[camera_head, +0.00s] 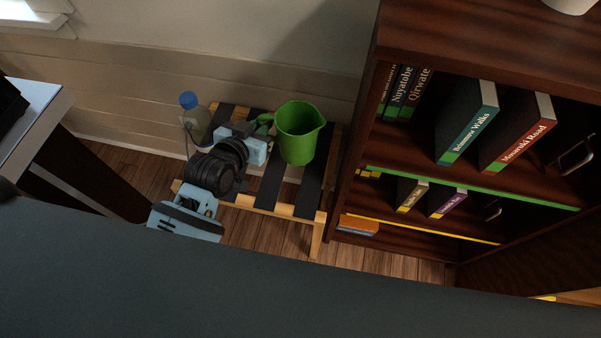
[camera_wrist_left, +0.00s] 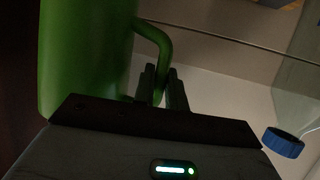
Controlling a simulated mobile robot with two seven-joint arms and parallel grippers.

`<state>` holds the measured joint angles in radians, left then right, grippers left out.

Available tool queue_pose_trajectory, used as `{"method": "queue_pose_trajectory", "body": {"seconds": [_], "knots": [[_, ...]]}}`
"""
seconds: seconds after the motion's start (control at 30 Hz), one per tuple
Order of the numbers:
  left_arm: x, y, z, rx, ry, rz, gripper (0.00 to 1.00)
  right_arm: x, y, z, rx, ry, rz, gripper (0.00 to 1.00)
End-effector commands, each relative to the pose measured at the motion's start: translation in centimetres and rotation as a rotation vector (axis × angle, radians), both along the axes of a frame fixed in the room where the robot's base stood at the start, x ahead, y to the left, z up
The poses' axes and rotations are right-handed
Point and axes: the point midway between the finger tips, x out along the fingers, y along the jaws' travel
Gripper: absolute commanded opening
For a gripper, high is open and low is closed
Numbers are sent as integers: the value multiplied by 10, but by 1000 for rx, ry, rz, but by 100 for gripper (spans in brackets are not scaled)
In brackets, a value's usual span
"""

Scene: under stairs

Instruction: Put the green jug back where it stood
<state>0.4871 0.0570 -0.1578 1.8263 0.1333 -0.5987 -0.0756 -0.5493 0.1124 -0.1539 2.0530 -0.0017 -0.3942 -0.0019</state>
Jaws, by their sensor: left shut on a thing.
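The green jug (camera_head: 297,133) is upright at the slatted wooden rack with dark straps (camera_head: 273,186) in the head view. My left gripper (camera_head: 262,130) is at the jug's left side, shut on its handle. In the left wrist view the jug (camera_wrist_left: 85,60) fills the upper left, and the fingers (camera_wrist_left: 163,88) close around its handle (camera_wrist_left: 160,45). I cannot tell whether the jug's base touches the straps. My right gripper is not in view.
A clear bottle with a blue cap (camera_head: 189,101) stands left of my gripper; its cap shows in the left wrist view (camera_wrist_left: 283,142). A dark bookcase (camera_head: 400,55) with books stands close on the right. A wall is behind the rack. A dark grey surface (camera_head: 250,290) fills the foreground.

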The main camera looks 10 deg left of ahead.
Motion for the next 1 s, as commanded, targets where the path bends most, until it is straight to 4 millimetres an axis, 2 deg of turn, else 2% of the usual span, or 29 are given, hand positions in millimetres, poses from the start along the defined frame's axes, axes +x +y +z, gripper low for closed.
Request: {"method": "queue_pose_trajectory", "body": {"seconds": [0.03,0.13,0.47,0.8,1.0], "knots": [[4,-1,-11,-4,-2,-3,0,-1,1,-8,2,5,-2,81],[10,-1,-19,-5,-4,-7,0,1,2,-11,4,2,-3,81],[15,-1,-25,-5,-5,-10,0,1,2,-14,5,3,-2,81],[14,-1,-76,-4,-3,-11,0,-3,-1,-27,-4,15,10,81],[15,-1,-85,-5,-7,-10,0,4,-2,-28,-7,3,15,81]]}}
